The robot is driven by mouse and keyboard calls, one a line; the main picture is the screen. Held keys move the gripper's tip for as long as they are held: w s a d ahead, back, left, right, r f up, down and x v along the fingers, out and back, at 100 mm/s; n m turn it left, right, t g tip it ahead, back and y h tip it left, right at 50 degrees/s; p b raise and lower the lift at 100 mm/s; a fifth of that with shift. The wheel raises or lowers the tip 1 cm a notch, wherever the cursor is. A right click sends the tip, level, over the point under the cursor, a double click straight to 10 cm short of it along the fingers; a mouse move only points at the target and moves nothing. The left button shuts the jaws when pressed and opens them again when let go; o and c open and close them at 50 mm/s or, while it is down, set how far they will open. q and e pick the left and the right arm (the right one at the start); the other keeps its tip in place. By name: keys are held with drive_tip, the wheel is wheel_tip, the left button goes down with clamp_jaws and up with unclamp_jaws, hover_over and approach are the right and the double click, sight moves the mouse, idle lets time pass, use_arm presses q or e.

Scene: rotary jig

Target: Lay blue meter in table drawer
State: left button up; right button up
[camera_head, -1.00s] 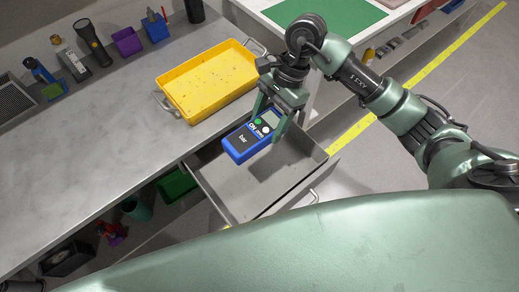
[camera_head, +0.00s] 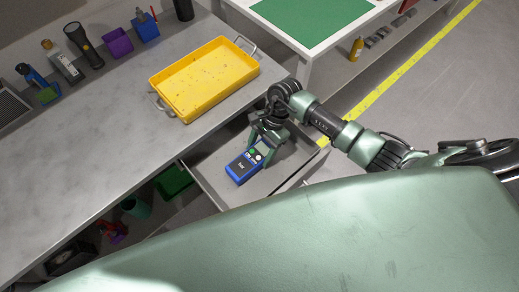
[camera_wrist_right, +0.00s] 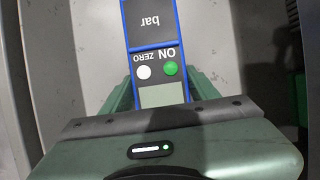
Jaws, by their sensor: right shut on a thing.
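The blue meter (camera_head: 243,167), with a grey face, a white and a green button and a small screen, is in my right gripper (camera_head: 262,143). The gripper is shut on its screen end, and the meter's other end points down and left. The right wrist view also shows the meter (camera_wrist_right: 153,45) between the fingers (camera_wrist_right: 160,92). The meter is inside the outline of the open grey table drawer (camera_head: 225,196), low over its floor. I cannot tell whether it touches the floor. My left gripper does not show.
A yellow tray (camera_head: 170,102) stands on the grey workbench (camera_head: 80,150) behind the drawer. A flashlight (camera_head: 84,46), a purple bin (camera_head: 118,42) and a blue bin (camera_head: 145,28) line the back. A white table with a green mat (camera_head: 310,18) stands at the top right.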

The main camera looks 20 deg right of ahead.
drive_tip(key=shift+f, duration=0.15)
drive_tip(key=o, duration=1.5)
drive_tip(key=shift+o, duration=0.2)
drive_tip(key=shift+w+d+r, duration=0.1)
drive_tip(key=shift+r, duration=0.25)
drive_tip(key=b+v, duration=0.2)
drive_tip(key=v, duration=0.9)
drive_tip(key=shift+r, duration=0.25)
drive_tip(key=shift+d, duration=0.1)
